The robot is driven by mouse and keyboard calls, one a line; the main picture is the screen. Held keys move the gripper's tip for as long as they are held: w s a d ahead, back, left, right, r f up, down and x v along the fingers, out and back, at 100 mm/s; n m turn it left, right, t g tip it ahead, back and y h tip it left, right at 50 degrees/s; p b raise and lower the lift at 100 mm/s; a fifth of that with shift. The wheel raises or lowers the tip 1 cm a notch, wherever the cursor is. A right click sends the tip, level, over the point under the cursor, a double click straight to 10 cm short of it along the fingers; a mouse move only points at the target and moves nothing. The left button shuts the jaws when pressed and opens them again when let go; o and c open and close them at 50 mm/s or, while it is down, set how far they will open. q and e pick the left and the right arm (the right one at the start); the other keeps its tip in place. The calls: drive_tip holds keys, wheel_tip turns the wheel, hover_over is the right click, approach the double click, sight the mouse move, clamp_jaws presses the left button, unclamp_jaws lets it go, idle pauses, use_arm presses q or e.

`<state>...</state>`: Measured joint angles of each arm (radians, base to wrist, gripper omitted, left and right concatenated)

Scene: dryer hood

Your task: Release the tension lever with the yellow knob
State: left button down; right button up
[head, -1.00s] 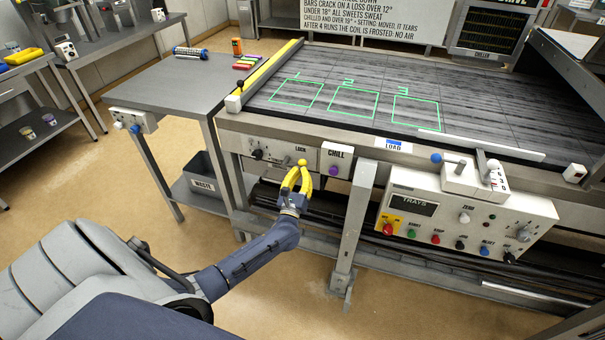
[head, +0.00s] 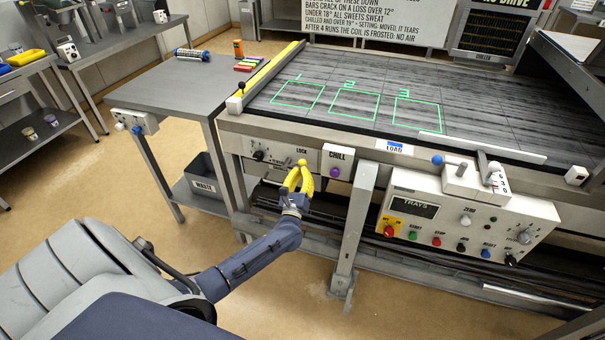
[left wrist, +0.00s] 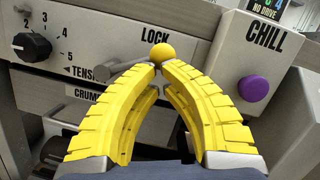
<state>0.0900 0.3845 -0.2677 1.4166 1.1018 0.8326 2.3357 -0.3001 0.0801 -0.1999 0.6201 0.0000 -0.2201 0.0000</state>
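The tension lever (left wrist: 112,77) is a grey metal rod on the front panel below the LOCK label, lying nearly level with a slight rise to the right. The round yellow knob (left wrist: 162,54) is at its right end; it also shows in the head view (head: 302,162). My left gripper (left wrist: 163,69) has its two curved yellow fingers drawn together at the knob, with the tips against its near side. The exact contact is partly hidden by the fingers. In the head view my left gripper (head: 300,173) reaches up to the panel. My right gripper is not in view.
A black dial (left wrist: 32,46) sits left of the lever. The CHILL box (left wrist: 262,70) with a purple button (left wrist: 253,89) is close on the right. A metal leg (head: 352,230) stands right of my gripper. The slab with green outlines (head: 470,100) lies above.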

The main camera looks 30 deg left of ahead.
use_arm(q)
drive_tip(key=shift+a+r+n+y, duration=0.1)
drive_tip(key=shift+r+n+y, duration=0.3)
drive_tip(key=shift+n, duration=0.6)
idle(0.5)
drive_tip(key=shift+a+r+n+g, duration=0.15)
drive_tip(key=shift+r+n+g, duration=0.4)
drive_tip(key=shift+n, duration=0.25)
idle(2.4)
drive_tip(key=shift+s, duration=0.1)
drive_tip(key=s+d+f, duration=0.5)
drive_tip(key=s+f, duration=0.1)
drive_tip(key=s, duration=0.4)
drive_tip(key=shift+d, duration=0.35)
drive_tip(key=shift+s, duration=0.1)
